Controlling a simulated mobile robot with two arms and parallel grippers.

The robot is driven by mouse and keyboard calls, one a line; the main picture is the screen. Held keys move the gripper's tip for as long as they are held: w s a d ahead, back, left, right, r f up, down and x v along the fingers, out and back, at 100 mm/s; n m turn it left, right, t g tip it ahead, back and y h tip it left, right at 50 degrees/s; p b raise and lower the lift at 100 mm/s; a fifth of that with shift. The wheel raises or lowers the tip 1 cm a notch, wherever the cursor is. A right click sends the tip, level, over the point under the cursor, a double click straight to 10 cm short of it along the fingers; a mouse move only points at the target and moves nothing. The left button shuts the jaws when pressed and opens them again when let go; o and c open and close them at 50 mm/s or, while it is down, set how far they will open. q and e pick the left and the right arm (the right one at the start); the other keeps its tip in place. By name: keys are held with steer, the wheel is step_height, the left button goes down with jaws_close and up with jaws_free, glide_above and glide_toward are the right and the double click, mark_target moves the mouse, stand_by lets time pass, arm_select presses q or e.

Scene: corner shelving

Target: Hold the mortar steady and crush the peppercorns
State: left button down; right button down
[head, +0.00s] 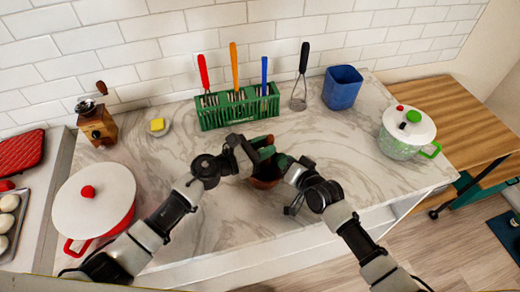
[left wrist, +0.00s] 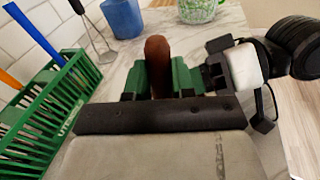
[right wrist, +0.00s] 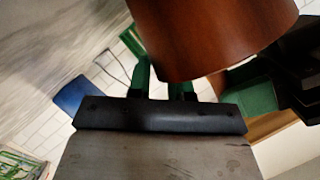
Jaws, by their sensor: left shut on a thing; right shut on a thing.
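The brown mortar (head: 265,183) stands on the marble counter, mostly covered by my grippers. Its dark reddish-brown wall fills the top of the right wrist view (right wrist: 205,35). My right gripper (head: 284,163) is shut on the mortar's side; its green fingers (right wrist: 167,85) meet the wall there. My left gripper (head: 262,148) is above the mortar, shut on the brown pestle. The pestle's rounded end (left wrist: 158,60) sticks up between the green fingers in the left wrist view. How far the pestle reaches into the mortar is hidden. The peppercorns are not visible.
Behind stand a green utensil basket (head: 238,112), a whisk (head: 300,88) and a blue cup (head: 342,87). A green-white pot (head: 408,135) is right, a red pot with white lid (head: 95,200) left.

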arm_select(q)
steer(key=shift+f, duration=0.1)
stand_by(0.3)
steer(key=shift+f, duration=1.1)
steer(key=shift+r, duration=0.1)
steer(key=shift+r, duration=1)
steer(key=shift+r, duration=0.1)
steer(key=shift+r, duration=2.75)
